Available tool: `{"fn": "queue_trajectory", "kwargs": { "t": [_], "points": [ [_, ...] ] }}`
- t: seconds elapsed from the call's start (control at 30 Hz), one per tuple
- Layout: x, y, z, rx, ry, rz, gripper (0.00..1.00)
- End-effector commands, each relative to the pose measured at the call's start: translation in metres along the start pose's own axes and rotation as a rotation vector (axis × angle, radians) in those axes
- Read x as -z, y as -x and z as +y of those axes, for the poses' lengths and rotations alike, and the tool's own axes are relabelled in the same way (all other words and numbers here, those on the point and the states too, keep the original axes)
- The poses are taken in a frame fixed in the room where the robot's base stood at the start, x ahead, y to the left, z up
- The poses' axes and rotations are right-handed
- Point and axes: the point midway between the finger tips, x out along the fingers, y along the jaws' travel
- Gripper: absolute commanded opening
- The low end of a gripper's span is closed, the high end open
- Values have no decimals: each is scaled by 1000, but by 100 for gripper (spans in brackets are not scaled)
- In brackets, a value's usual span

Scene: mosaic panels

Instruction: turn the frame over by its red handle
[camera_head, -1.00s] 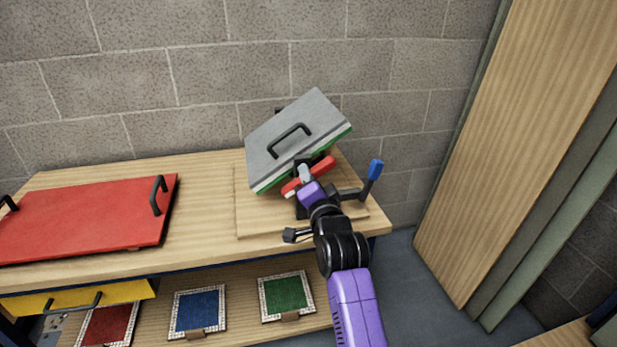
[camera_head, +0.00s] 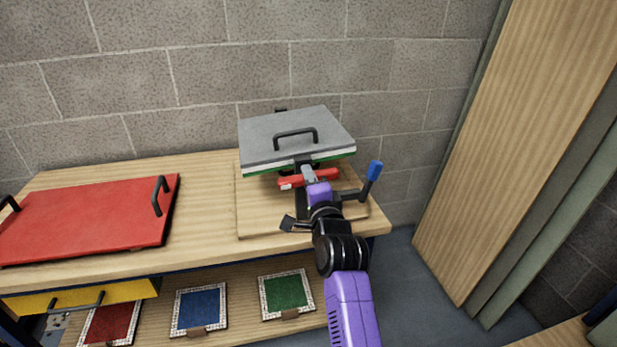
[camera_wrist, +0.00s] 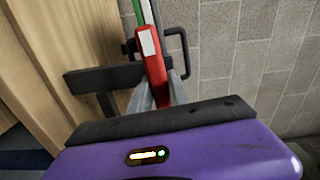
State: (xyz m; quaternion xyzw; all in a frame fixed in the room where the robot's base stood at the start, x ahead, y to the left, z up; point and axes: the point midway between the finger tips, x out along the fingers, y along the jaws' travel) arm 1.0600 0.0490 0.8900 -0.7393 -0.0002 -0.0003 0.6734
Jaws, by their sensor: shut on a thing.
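The frame (camera_head: 290,133) has a grey upper face with a black handle, and a thin green and white edge below it. It now lies nearly level above a wooden base board (camera_head: 255,205) at the bench's right end. Its red handle (camera_head: 290,183) is at the near side. My gripper (camera_head: 308,176) is shut on the red handle. In the wrist view the red handle (camera_wrist: 153,68) stands between the grey fingers, with the frame's edge beyond it. A lever with a blue grip (camera_head: 375,170) rises right of my gripper.
A red panel (camera_head: 85,220) with black handles lies on the bench at left. Under it are a yellow drawer (camera_head: 135,289) and several coloured mosaic panels, including a blue one (camera_head: 199,308) and a green one (camera_head: 286,294). A block wall (camera_head: 200,80) is behind.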

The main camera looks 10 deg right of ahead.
Motion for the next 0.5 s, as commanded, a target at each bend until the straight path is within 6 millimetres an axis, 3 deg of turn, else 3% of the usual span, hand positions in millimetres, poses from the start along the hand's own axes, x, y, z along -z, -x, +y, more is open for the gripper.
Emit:
{"fn": "queue_trajectory", "kwargs": {
  "t": [0.5],
  "points": [
    [-1,0,3,-7,-104,-2,0]
  ]
}}
